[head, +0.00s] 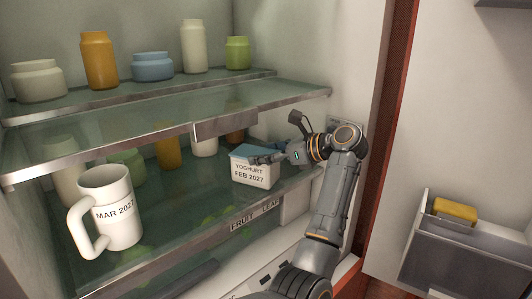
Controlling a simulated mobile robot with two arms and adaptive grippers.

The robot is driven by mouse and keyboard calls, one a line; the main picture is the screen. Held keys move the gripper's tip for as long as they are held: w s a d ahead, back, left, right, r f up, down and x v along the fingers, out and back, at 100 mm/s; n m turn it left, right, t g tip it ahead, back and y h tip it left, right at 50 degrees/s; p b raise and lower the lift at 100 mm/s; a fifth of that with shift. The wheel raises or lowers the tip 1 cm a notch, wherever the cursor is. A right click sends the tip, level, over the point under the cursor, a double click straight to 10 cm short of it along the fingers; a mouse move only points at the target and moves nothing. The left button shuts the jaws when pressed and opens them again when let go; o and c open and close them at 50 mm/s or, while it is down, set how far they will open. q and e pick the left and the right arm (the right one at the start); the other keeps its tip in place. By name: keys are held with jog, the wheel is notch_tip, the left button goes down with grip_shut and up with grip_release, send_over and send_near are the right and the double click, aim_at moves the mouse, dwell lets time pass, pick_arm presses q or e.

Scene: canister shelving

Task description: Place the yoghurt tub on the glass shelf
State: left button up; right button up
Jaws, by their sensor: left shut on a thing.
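The yoghurt tub (254,174) is white with a blue lid and reads "YOGHURT FEB 2027". It is upright at the right part of the lower glass shelf (185,215), near its front edge. I cannot tell whether its base touches the glass. My left gripper (268,158) reaches in from the right and is shut on the tub near its lid. The fingers hide part of the tub's upper right side. An upper glass shelf (130,115) hangs above. My right gripper is not in view.
A white mug (108,212) marked "MAR 2027" stands at the front left of the lower shelf. Jars, including an orange one (168,152), stand behind. More jars (98,60) line the upper shelf. The open door (470,130) is right, with a yellow block (455,210) in its bin.

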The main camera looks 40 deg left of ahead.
pick_arm(q)
jog(key=o, duration=1.6)
jog(key=shift+r+p, duration=0.15)
jog(key=shift+p, duration=0.15)
jog(key=shift+w+d+b, duration=0.1)
jog(key=shift+d+b, duration=0.25)
jog(key=shift+b, duration=0.05)
jog(key=b+v, duration=0.4)
jog(key=v, duration=0.7)
jog(key=shift+d+r, duration=0.1)
